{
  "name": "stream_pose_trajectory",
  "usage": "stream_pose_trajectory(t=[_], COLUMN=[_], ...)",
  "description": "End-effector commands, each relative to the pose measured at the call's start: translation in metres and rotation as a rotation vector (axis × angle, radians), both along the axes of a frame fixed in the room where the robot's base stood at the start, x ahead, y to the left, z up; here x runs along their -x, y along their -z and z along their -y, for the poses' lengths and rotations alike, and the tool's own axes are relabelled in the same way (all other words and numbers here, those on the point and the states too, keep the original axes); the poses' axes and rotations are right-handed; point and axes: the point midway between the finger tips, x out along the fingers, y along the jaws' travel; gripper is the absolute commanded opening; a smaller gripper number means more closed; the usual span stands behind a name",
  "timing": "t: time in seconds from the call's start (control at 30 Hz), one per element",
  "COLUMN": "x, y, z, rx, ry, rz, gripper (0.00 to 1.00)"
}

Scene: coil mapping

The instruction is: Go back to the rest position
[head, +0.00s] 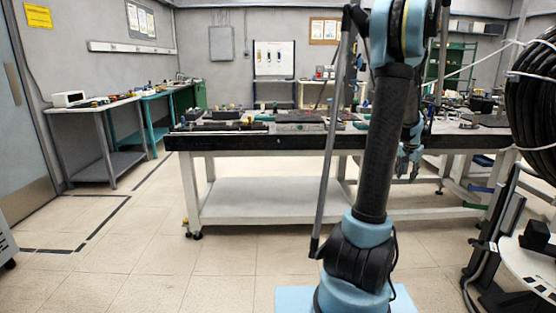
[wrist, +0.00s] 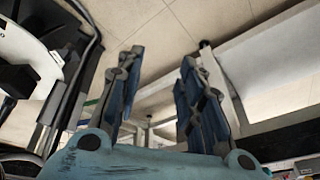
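My arm, blue and black, rises in the middle right of the head view. My gripper (head: 408,160) hangs pointing down, partly behind the arm, in front of the workbench's edge. In the wrist view its two blue fingers (wrist: 158,65) are spread apart with nothing between them, so it is open and empty. A large black cable coil (head: 535,98) hangs at the right edge of the head view, apart from my gripper.
A long workbench (head: 270,141) with tools and parts on top stands across the middle. A black stand (head: 492,235) and a white round plate (head: 532,264) stand at lower right. Side tables (head: 100,105) line the left. The tiled floor at left is clear.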

Motion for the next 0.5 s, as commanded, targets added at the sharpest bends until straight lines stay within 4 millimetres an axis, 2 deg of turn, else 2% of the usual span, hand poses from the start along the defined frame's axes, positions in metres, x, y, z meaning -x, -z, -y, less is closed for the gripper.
stream_pose_trajectory(t=[0.03,0.1,0.27,0.5], x=[0.005,0.013,0.034,0.074], y=[-0.007,-0.015,-0.031,-0.045], z=[-0.019,-0.042,-0.092,-0.162], rx=[0.0,0.0,0.001,0.004], ry=[-0.028,-0.064,-0.147,-0.272], rz=[-0.005,-0.013,-0.029,-0.053], gripper=[0.35,0.35,0.35,0.35])
